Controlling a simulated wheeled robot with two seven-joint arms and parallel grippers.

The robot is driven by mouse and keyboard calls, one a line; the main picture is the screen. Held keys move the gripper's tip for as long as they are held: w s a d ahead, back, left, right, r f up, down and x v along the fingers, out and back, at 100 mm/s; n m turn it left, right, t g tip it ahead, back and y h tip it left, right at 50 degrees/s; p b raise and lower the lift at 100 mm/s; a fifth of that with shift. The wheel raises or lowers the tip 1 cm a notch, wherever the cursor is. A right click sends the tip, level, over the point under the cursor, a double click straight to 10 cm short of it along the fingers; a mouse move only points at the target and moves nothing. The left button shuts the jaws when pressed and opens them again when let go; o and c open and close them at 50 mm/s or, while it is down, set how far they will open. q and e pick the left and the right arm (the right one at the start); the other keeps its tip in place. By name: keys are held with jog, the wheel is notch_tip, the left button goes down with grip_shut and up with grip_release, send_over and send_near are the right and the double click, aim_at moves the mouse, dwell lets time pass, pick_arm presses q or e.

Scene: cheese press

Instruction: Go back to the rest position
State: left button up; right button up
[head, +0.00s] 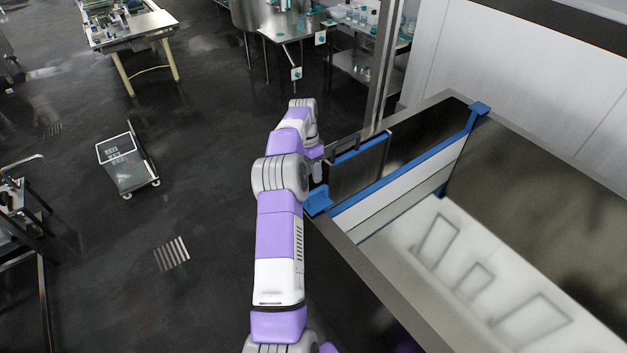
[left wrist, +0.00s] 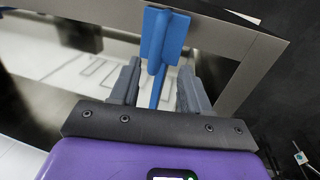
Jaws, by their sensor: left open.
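My left gripper (head: 318,172) is at the near left end of a blue-edged divider (head: 400,182) that spans a large metal vat (head: 372,272). The divider has a blue end piece (head: 318,201) at that rim and another blue end piece (head: 479,108) at the far rim. In the left wrist view the left gripper (left wrist: 160,68) is open. A blue end piece (left wrist: 165,35) shows between and beyond its two fingers; I cannot tell whether they touch it. My right gripper is not in view.
The vat's pale floor (head: 500,280) shows rectangular outlines. A metal cart (head: 128,165) stands on the dark floor at left. A table (head: 130,30) is at the upper left, and a steel table with small items (head: 290,28) is at the back.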

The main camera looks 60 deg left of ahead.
pick_arm(q)
jog(key=shift+a+r, duration=0.2)
jog(key=shift+r, duration=0.7)
